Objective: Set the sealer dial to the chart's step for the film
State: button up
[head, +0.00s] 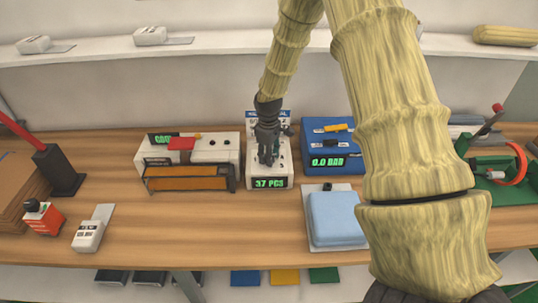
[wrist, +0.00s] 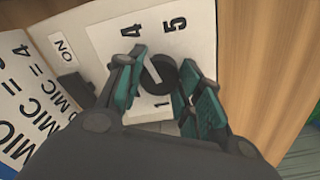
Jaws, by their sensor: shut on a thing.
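The black round dial (wrist: 163,76) with a pale pointer mark is on a white panel (wrist: 105,42) in the wrist view. The numerals 4, 5 and 1 show around it; others are hidden by my fingers. My gripper (wrist: 160,90) is shut on the dial, one teal finger on each side. The chart (wrist: 28,90), with lines of "MIC =" text, is at left, cut off and only partly readable. In the head view, my gripper (head: 268,158) points down over the white unit (head: 253,182), which reads "37 PCS". The dial is hidden there.
A white machine with an orange bar (head: 186,183) stands close at left.

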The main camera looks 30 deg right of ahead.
jog(key=shift+n, duration=0.6)
jog(key=o, duration=1)
jog(key=shift+o, duration=0.2)
notch_tip(320, 180, up, 12)
jog(key=shift+a, duration=0.1)
dwell(0.3)
